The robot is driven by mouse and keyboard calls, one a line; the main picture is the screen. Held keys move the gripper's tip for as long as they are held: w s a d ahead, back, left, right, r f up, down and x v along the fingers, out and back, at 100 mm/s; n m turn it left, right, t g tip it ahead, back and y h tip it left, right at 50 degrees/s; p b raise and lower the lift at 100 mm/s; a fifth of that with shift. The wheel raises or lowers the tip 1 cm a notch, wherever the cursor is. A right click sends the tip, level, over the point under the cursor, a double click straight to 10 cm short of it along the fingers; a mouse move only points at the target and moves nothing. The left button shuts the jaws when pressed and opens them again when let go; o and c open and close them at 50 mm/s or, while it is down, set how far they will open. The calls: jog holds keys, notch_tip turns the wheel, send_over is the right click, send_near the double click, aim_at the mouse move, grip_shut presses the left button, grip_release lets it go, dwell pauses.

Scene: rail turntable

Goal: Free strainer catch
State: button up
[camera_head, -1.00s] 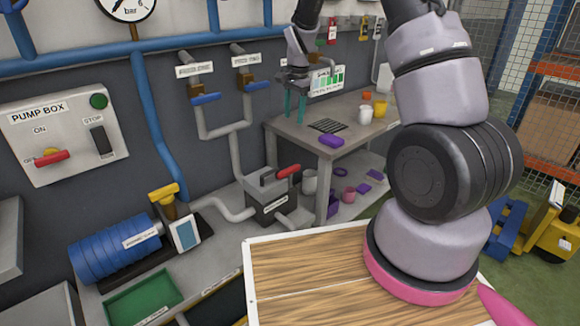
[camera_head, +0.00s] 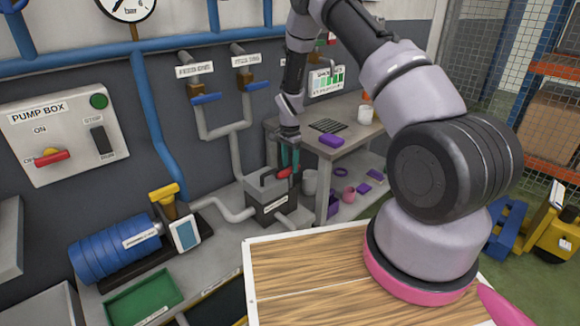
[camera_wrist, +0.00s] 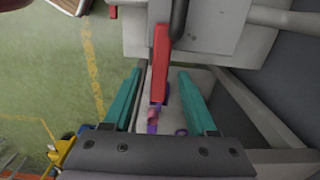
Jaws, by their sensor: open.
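The strainer box (camera_head: 268,196) is a grey housing with a dark front and a pale label, standing on the bench beside the pipework. Its red catch handle (camera_head: 283,174) sticks out at the top right. In the wrist view the red catch handle (camera_wrist: 161,60) runs lengthwise in line with the gap between my fingers. My gripper (camera_head: 289,160) points down at the handle, with its teal fingers open. In the wrist view my gripper (camera_wrist: 160,95) has a finger on each side of the handle's line, apart from it. Whether the fingertips reach its depth is unclear.
A work table (camera_head: 350,145) with a purple block (camera_head: 331,140) and cups stands behind, right of the strainer. Two blue-handled valves (camera_head: 206,99) hang on the wall pipes. A blue motor (camera_head: 115,247) and a green tray (camera_head: 143,300) occupy the bench at left.

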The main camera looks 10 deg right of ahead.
jog(key=shift+f, duration=0.6)
grip_shut()
